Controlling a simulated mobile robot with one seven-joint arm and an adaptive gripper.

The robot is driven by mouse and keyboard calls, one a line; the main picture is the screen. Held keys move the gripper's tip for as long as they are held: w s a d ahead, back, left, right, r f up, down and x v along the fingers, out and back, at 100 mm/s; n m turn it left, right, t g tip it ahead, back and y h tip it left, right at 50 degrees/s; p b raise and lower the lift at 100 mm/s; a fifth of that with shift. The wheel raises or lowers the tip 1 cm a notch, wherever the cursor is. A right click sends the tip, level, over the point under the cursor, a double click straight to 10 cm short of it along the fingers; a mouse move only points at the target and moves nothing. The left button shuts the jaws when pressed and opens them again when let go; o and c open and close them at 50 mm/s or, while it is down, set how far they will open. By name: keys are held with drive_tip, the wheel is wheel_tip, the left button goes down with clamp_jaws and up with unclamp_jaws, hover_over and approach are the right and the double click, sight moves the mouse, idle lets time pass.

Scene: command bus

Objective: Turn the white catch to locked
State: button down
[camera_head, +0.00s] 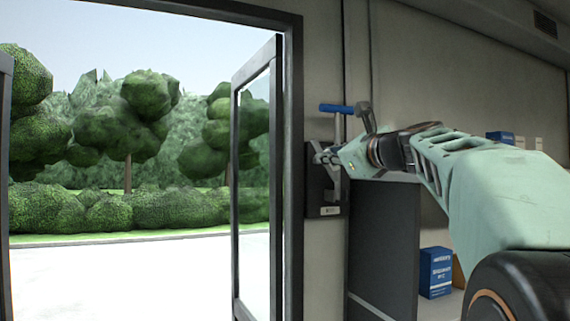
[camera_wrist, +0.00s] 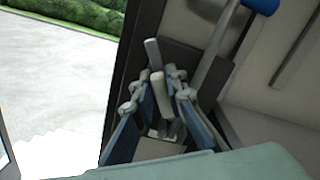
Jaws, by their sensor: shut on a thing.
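The white catch (camera_wrist: 153,52) is a pale bar on a dark wall plate, seen between my fingers in the wrist view. My gripper (camera_wrist: 156,84) is shut on it, one finger at each side. In the head view my gripper (camera_head: 322,155) reaches the dark plate (camera_head: 329,211) beside the door frame and hides most of the catch there. A grey lever with a blue handle (camera_head: 337,108) rises above the plate; its blue end (camera_wrist: 262,5) shows at the top right of the wrist view. I cannot read any lock marking.
An open glazed door (camera_head: 257,180) stands just left of the plate, within a dark door frame (camera_head: 293,160). A grey partition (camera_head: 384,240) and a blue box (camera_head: 436,272) on a shelf are below my arm. Outside, pavement and hedges are visible.

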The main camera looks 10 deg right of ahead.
drive_tip(key=n+b, duration=0.1)
drive_tip(key=n, duration=0.1)
drive_tip(key=n+b, duration=0.1)
drive_tip(key=n, duration=0.1)
drive_tip(key=f+n+b, duration=0.1)
drive_tip(key=n+b, duration=0.1)
drive_tip(key=shift+a+n, duration=0.25)
drive_tip(key=shift+n, duration=0.05)
drive_tip(key=n+b, duration=0.2)
drive_tip(key=n, duration=0.2)
drive_tip(key=shift+f+n+b, duration=0.1)
drive_tip(key=shift+n+b, duration=0.2)
drive_tip(key=shift+b, duration=0.05)
drive_tip(key=shift+s, duration=0.1)
drive_tip(key=c, duration=2)
unclamp_jaws()
drive_tip(key=shift+o, duration=0.2)
drive_tip(key=shift+s, duration=0.1)
drive_tip(key=s+d, duration=0.1)
drive_tip(key=s, duration=0.6)
drive_tip(key=shift+d, duration=0.15)
